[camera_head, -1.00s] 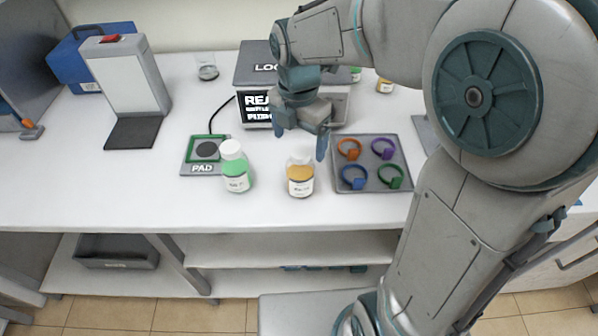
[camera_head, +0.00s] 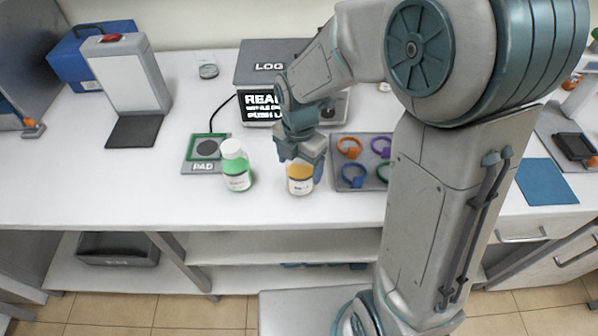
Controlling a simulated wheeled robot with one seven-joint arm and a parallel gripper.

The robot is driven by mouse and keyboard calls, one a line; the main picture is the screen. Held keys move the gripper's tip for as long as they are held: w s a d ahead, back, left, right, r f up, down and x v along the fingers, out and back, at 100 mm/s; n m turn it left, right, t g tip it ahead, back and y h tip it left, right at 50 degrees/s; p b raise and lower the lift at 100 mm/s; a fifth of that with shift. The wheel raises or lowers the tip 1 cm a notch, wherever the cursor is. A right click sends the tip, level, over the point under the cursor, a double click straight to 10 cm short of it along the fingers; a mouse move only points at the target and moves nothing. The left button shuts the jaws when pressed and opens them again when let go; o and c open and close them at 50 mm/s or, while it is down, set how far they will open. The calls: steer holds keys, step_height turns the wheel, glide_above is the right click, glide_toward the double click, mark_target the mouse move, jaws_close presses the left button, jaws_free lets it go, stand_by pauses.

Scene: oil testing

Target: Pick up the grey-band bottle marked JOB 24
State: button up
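A bottle with amber contents and a white label (camera_head: 300,184) stands upright on the white bench, left of the tray of rings. Its label is too small to read, and its top is hidden by my gripper. My gripper (camera_head: 300,172) points down over this bottle, with its fingers at either side of the bottle's top. Whether the fingers touch it cannot be told. A bottle with green contents and a white cap (camera_head: 236,166) stands upright to the left, apart from my gripper. I see no clear grey band or JOB 24 mark on either bottle.
The tray (camera_head: 338,182) with several coloured rings lies right of the amber bottle, partly behind my arm. A pad (camera_head: 203,167) marked PAD lies behind the green bottle. A logger box with a screen (camera_head: 262,108) stands behind my gripper. The bench front is clear.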

steer(key=c, duration=1)
steer(key=shift+c, duration=0.2)
steer(key=shift+r, duration=0.15)
